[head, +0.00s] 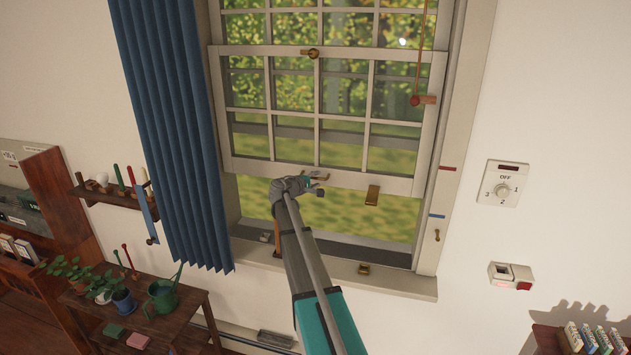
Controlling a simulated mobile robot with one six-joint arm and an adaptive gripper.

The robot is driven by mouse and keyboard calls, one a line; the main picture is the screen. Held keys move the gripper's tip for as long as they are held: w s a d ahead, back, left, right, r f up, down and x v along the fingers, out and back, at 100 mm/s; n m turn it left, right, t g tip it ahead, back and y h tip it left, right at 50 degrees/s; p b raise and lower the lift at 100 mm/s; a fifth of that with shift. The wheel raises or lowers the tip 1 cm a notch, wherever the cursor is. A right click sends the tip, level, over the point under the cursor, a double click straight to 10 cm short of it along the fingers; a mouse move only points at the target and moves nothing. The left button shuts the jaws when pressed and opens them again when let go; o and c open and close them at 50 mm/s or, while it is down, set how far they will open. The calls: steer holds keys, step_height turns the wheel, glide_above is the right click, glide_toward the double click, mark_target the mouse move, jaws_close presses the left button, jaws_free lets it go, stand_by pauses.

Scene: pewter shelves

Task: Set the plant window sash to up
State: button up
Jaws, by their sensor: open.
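The plant window sash (250,168) is a pale frame with several panes. It stands partly raised, with an open gap between its bottom rail and the sill. A brass lift (372,195) sits on the right part of the bottom rail. A brass catch (311,53) is on its top rail. My gripper (319,185) is open at the bottom rail, left of the brass lift. A small brass piece shows beside its fingers; the left lift is mostly hidden. I cannot tell whether the fingers touch the rail.
A blue curtain (170,120) hangs left of the window. A red-ended cord (415,100) hangs at the right. Red (447,168) and blue (437,216) marks are on the right jamb. A plant table (160,325) with a green watering can (163,298) stands lower left.

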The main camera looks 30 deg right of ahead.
steer(key=shift+f+b, duration=14.6)
steer(key=shift+f, duration=0.15)
steer(key=p+v, duration=0.1)
steer(key=v, duration=0.3)
steer(key=p+v, duration=0.1)
steer(key=v, duration=0.4)
steer(key=p+v, duration=0.1)
steer(key=v, duration=0.3)
steer(key=shift+a+r, duration=0.15)
steer(key=shift+r, duration=0.15)
steer(key=s+a+f+m+g+y, duration=0.1)
steer(key=s+a+f+y, duration=0.4)
steer(key=s+a, duration=0.4)
steer(key=s+a+f+m+g+y, duration=0.2)
steer(key=s+a+f+y, duration=0.3)
steer(key=s+a, duration=0.4)
steer(key=s+a+f+m+g+y, duration=0.1)
steer(key=s+a+f+g+y, duration=0.1)
steer(key=s+a+f+y, duration=0.3)
steer(key=shift+s+a, duration=2.35)
steer(key=shift+a, duration=1.9)
steer(key=shift+s+f, duration=0.15)
steer(key=shift+s, duration=0.05)
